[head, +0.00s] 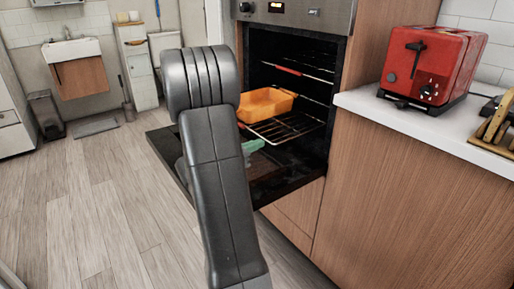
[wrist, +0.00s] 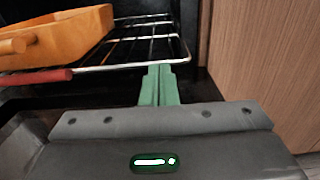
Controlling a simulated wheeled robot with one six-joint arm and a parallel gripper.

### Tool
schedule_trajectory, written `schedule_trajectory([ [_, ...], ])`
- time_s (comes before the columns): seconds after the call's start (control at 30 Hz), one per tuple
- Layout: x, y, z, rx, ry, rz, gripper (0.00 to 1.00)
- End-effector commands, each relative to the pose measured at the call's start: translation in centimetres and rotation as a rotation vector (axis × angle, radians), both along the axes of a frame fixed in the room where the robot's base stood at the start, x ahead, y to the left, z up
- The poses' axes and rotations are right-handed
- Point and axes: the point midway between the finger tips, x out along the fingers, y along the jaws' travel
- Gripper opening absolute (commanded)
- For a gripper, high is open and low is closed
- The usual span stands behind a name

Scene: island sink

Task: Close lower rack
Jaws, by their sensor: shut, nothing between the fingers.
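The lower rack (head: 285,127) is a wire shelf in the open oven and sticks out past the oven's front. It also shows in the wrist view (wrist: 150,50), with a red strip (wrist: 35,76) along its front at the left. An orange dish (head: 266,103) sits on the rack; it is at the upper left of the wrist view (wrist: 60,38). My gripper, with green fingers (wrist: 159,86), is shut and empty, near the rack's front right corner. Whether the fingers touch the rack is unclear. In the head view my arm hides most of the gripper (head: 252,147).
The oven door (head: 165,147) is folded down below the rack. An upper rack (head: 300,73) sits inside the oven. A wooden cabinet (head: 420,190) with a red toaster (head: 432,65) on top stands to the right. The floor (head: 90,200) at left is clear.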

Motion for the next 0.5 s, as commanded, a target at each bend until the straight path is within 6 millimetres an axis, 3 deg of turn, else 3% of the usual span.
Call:
schedule_trajectory([
  [0.5, 0.47, -0.65, 0.01, 0.001, 0.001, 0.000, 0.00],
])
